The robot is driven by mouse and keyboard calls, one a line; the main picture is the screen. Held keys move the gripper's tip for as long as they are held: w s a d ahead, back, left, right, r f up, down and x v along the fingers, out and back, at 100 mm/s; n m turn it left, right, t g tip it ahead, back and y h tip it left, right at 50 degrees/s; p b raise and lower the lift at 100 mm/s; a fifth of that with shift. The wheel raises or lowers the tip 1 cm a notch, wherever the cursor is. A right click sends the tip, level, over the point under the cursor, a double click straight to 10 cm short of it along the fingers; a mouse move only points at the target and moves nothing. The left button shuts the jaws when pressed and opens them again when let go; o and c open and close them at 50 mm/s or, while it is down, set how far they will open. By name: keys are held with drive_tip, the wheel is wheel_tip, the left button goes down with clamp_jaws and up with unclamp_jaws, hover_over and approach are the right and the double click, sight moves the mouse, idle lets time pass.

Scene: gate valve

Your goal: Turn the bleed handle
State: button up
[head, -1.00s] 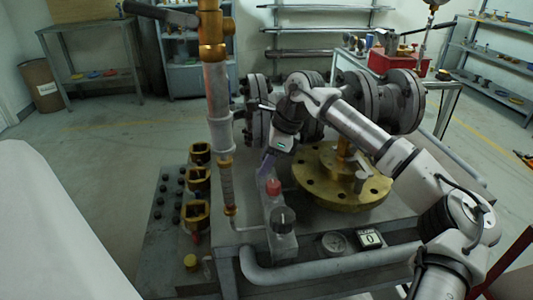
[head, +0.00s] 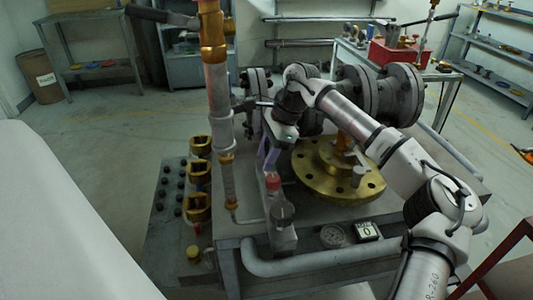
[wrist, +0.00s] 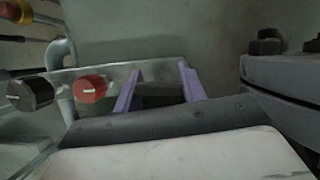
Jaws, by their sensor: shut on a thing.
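A row of knobs stands on a grey block (head: 288,238): a black knob (head: 282,212) nearest and a red knob (head: 272,181) behind it. The wrist view also shows the black knob (wrist: 30,93) and the red knob (wrist: 90,88), both clear of my fingers. My gripper (wrist: 160,92) has purple fingers, one on each side of a dark handle (wrist: 160,96) just right of the red knob, and is shut on it. In the head view my gripper (head: 268,155) is behind the red knob, and the held handle is hidden. No label shows which part is the bleed handle.
A vertical pipe (head: 217,120) rises left of my gripper. A brass flange (head: 335,185) and large dark flanges (head: 390,95) stand close on the right. Floor on the left is partly clear.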

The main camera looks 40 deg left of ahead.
drive_tip(key=o, duration=0.9)
drive_tip(key=shift+o, duration=0.2)
drive_tip(key=shift+r, duration=0.15)
drive_tip(key=v, duration=1.3)
drive_tip(key=shift+r, duration=0.3)
drive_tip(key=shift+f, duration=0.1)
